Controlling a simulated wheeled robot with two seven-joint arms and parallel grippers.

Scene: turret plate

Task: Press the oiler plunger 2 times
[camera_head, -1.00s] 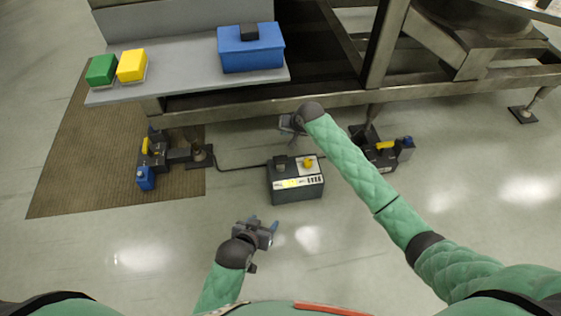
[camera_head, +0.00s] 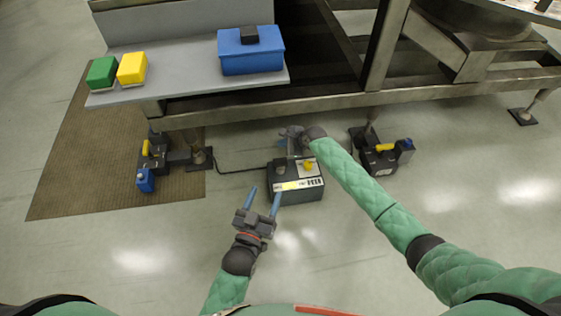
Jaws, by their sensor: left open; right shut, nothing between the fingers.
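A dark box (camera_head: 297,195) with a pale label strip stands on the floor in the middle. On its top are a yellow knob (camera_head: 308,165) and a dark round cap (camera_head: 280,170). I cannot tell for sure which of these is the oiler plunger.
Jack-like units with yellow handles stand left (camera_head: 150,158) and right (camera_head: 382,155) of the box, with a cable (camera_head: 238,171) from the left. A metal frame (camera_head: 330,100) and grey shelf (camera_head: 185,75) with a blue case (camera_head: 250,55) overhang behind. Front floor is clear.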

